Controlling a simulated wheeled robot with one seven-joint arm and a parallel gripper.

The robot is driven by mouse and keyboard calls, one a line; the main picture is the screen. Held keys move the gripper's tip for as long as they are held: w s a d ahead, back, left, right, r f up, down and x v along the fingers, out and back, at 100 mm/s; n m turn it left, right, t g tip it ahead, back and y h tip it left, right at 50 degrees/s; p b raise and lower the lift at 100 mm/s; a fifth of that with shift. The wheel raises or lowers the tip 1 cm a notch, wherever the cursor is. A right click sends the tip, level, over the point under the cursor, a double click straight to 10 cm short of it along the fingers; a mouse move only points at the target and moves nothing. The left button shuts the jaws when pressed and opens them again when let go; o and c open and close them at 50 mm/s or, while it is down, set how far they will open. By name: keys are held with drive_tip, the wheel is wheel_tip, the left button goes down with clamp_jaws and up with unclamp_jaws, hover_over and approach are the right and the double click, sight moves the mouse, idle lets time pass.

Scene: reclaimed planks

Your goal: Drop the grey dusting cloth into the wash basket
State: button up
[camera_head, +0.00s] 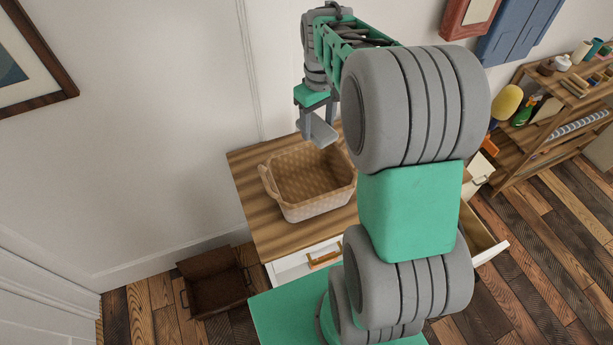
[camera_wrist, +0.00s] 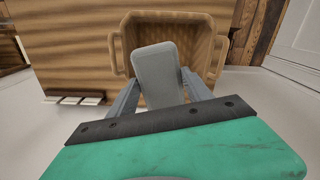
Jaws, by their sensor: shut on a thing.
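The wash basket (camera_head: 312,206) is a tan woven basket with side handles, standing upright on the wooden cabinet top. It also shows in the wrist view (camera_wrist: 222,45), where its inside looks empty as far as I can see. My gripper (camera_head: 317,127) is above the back of the basket and is shut on a flat grey piece, the grey dusting cloth (camera_head: 322,132). In the wrist view the cloth (camera_wrist: 158,72) sits between the fingers and covers part of the basket. The cloth appears to be above the basket, not touching it.
The wooden top (camera_head: 247,193) is bare to the left of the basket. An open drawer (camera_head: 484,243) sticks out at the right of the cabinet. A brown box (camera_head: 216,283) stands on the floor at left. A shelf (camera_head: 545,142) with several items stands at right.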

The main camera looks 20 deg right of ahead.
wheel_tip(320, 180, down, 6)
drive_tip(key=b, duration=0.4)
drive_tip(key=o, duration=1.3)
drive_tip(key=shift+a, duration=0.1)
drive_tip(key=shift+c, duration=0.2)
wheel_tip(320, 180, up, 8)
drive_tip(key=shift+f+b, duration=0.1)
drive_tip(key=shift+b, duration=0.5)
